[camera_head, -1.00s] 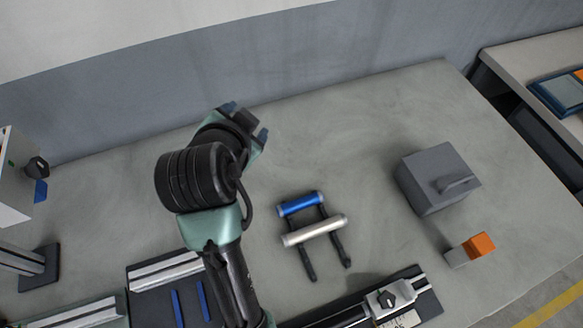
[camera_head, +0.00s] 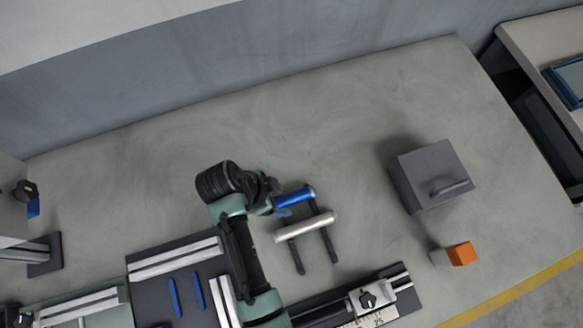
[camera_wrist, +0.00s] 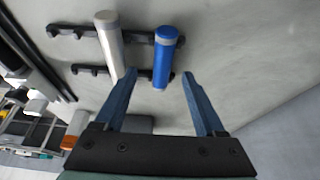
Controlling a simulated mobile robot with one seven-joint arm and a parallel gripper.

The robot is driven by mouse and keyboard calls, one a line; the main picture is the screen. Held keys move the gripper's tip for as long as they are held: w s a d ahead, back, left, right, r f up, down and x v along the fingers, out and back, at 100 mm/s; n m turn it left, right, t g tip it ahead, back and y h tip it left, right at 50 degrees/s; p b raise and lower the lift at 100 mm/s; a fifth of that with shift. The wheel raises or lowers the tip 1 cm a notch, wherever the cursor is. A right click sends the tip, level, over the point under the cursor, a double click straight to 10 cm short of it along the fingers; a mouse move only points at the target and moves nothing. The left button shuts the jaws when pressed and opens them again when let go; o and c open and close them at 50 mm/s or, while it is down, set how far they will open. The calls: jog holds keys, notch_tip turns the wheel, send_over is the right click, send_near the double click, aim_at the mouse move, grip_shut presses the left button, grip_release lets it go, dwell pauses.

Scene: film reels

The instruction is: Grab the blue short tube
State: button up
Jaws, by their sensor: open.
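The blue short tube (camera_head: 294,196) lies across a dark two-bar rack, parallel to a silver tube (camera_head: 305,227). My gripper (camera_wrist: 160,76) is open and empty in the wrist view. In the head view my gripper (camera_head: 277,204) is beside the left end of the blue tube, partly hidden by my wrist.
The dark rack (camera_head: 327,246) holds both tubes. A grey box with a handle (camera_head: 432,174) and an orange-and-grey block (camera_head: 460,254) stand to the right. A ruler-like fixture (camera_head: 367,301) lies at the front. The table behind the tubes is clear.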

aim_at(285, 200)
jog(key=shift+a+p+x, duration=0.15)
jog(key=shift+p+x, duration=0.1)
jog(key=shift+x, duration=1)
jog(key=shift+a+p+x, duration=0.1)
jog(key=shift+p+x, duration=0.15)
jog(key=shift+x, duration=0.95)
jog(key=shift+w+f, duration=0.1)
jog(key=shift+w, duration=0.05)
jog(key=shift+c, duration=0.4)
grip_shut()
